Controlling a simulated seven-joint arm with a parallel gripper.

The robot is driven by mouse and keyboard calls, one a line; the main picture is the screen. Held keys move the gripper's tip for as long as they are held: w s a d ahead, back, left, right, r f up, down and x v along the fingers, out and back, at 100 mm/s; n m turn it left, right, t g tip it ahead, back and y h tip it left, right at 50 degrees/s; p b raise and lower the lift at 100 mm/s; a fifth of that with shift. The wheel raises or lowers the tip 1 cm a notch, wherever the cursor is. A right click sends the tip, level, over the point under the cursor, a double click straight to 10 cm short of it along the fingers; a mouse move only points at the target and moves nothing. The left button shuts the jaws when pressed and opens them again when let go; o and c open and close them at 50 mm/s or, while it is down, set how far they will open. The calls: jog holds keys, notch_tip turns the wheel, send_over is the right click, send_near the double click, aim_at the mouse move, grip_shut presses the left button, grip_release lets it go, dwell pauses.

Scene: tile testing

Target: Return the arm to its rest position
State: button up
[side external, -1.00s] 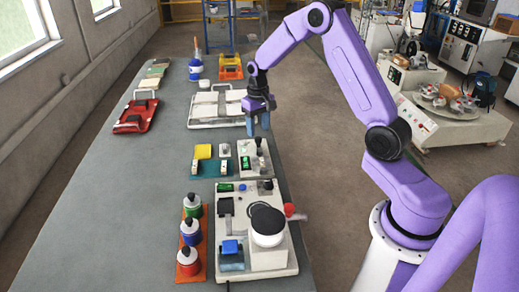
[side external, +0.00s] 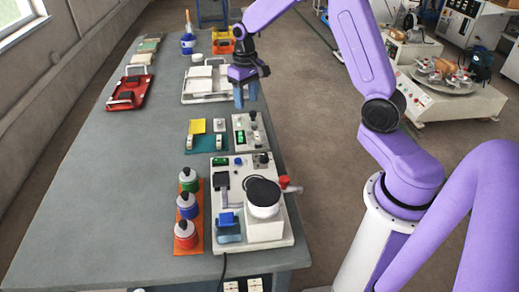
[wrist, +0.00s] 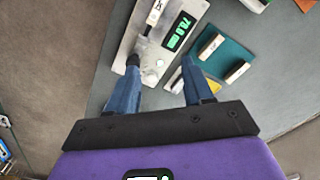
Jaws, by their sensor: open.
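My gripper (side external: 246,103) is open and empty, its two blue fingers pointing down. In the side view it hangs above the far end of the small grey instrument (side external: 245,141), beside the front right corner of the white tray (side external: 192,99). The wrist view shows the two fingers (wrist: 160,68) spread apart with nothing between them. There the instrument (wrist: 133,38) with its lit green display lies below and beyond the left finger. The exact height over the table cannot be told. The arm's upper bend is cut off by the top of the side view.
A teal mat (side external: 207,149) with small blocks lies left of the instrument. A larger white machine (side external: 225,243) with a round black top stands nearer, beside several capped bottles on an orange tray (side external: 196,248). A red tray (side external: 112,103) lies far left. The table's (side external: 95,215) left middle is clear.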

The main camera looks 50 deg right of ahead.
jog(key=s+a+r+n, duration=0.3)
jog(key=s+a, duration=0.4)
jog(key=s, duration=0.1)
jog(key=s+a+r+n, duration=0.2)
jog(key=s+a+n, duration=0.2)
jog(key=s+a, duration=0.25)
jog(key=s+r+n, duration=0.1)
jog(key=s+n, duration=0.5)
jog(key=s, duration=1.1)
jog(key=shift+s, duration=0.2)
jog(key=shift+o, duration=0.7)
jog(key=shift+s+d+n, duration=0.2)
jog(key=shift+s+n, duration=0.1)
jog(key=shift+s, duration=0.1)
jog(key=o, duration=0.5)
jog(key=shift+o, duration=1.4)
jog(key=shift+w+r, duration=0.1)
jog(key=shift+w, duration=0.2)
jog(key=w+d+m, duration=0.4)
jog(key=w+m, duration=0.3)
jog(key=w, duration=0.2)
jog(key=w+d+m, duration=0.4)
jog(key=w+m, duration=0.3)
jog(key=w, duration=0.2)
jog(key=w+d+m, duration=0.4)
jog(key=w+m, duration=0.3)
jog(key=w, duration=0.2)
notch_tip(320, 180, down, 9)
jog(key=shift+w+f, duration=0.1)
